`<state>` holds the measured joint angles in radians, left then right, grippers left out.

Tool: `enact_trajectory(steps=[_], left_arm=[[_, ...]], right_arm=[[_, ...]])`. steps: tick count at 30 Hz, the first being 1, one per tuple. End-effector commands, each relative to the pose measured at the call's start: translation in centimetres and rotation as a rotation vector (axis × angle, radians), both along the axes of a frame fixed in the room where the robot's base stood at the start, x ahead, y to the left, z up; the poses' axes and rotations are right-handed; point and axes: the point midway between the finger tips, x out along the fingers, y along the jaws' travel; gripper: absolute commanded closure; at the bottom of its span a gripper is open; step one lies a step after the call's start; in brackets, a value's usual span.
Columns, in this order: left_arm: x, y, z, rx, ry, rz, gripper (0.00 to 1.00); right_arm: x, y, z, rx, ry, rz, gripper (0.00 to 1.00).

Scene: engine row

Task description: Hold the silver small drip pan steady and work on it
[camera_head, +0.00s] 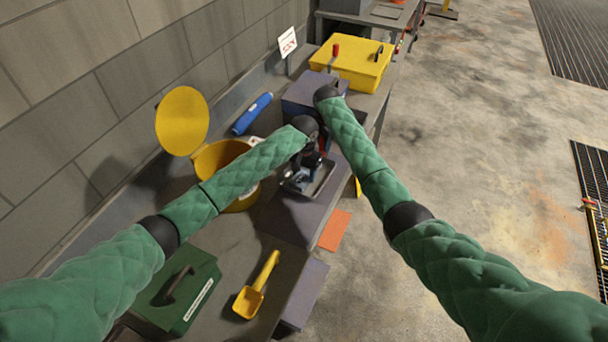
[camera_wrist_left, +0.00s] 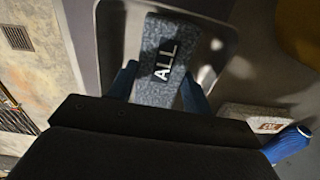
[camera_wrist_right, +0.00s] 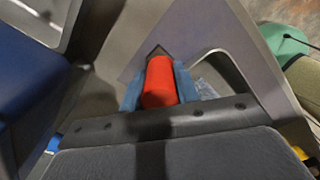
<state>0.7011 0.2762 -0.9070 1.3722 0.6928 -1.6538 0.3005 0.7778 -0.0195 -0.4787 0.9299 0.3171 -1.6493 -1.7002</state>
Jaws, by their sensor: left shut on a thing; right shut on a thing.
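The silver small drip pan (camera_head: 322,184) sits on the bench below my grippers, and part of it shows in the left wrist view (camera_wrist_left: 220,35). My left gripper (camera_head: 311,160) is shut on a grey speckled block marked "ALL" (camera_wrist_left: 158,58), which overlaps the pan. I cannot tell whether the block is part of the pan or lies in it. My right gripper (camera_wrist_right: 160,88) is shut on a red cylindrical handle (camera_wrist_right: 160,80), just beyond my left gripper in the head view. The far end of this red-handled thing is hidden. My arms cover part of the pan area.
A yellow bucket (camera_head: 240,204) with a raised round lid stands left of the pan. A blue bottle-like thing (camera_head: 252,114), a yellow box (camera_head: 352,62), a green toolbox (camera_head: 180,290) and a yellow scoop (camera_head: 257,287) also lie along the bench. Open floor is on the right.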

Motion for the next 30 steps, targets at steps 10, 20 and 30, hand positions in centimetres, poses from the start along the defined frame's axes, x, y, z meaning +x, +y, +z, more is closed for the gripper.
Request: enact_trajectory(steps=[10, 20, 30], left_arm=[[0.0, 0.0, 2.9, 0.000, -0.001, 0.000, 0.68], [0.0, 0.0, 5.4, 0.000, -0.001, 0.000, 0.68], [0.0, 0.0, 5.9, 0.000, 0.000, 0.000, 0.68]], right_arm=[[-0.1, 0.0, -0.3, 0.000, 0.002, -0.001, 1.00], [-0.1, 0.0, -0.3, 0.000, 0.002, -0.001, 1.00], [-0.1, 0.0, -0.3, 0.000, 0.002, -0.001, 1.00]])
